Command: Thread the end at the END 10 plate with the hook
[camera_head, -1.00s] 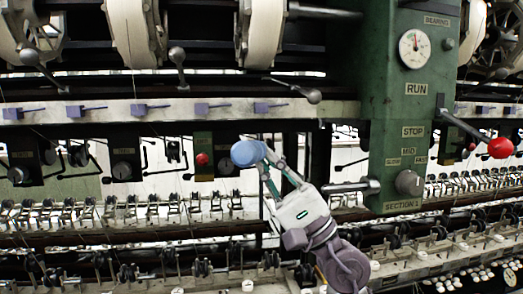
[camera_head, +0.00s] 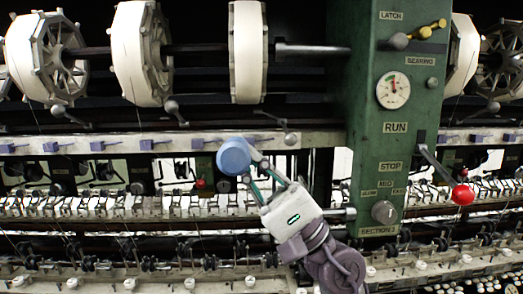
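My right gripper (camera_head: 251,170) comes in from the lower right, in front of the reeling machine. Its two fingers are closed around a round blue piece (camera_head: 234,157), which looks like a knob or handle. No hook tip can be made out on it. The gripper overlaps the rail with purple levers and the row of small dark boxes below it, left of the green column. How far it is from them I cannot tell. I cannot make out a plate reading END 10 or a loose thread end. My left gripper is not in view.
The green control column (camera_head: 386,150) stands to the right of the gripper, with a gauge (camera_head: 393,90) and a lever with a red ball (camera_head: 463,194). White reels (camera_head: 248,52) hang above. Rows of guides and white knobs (camera_head: 130,284) run along below.

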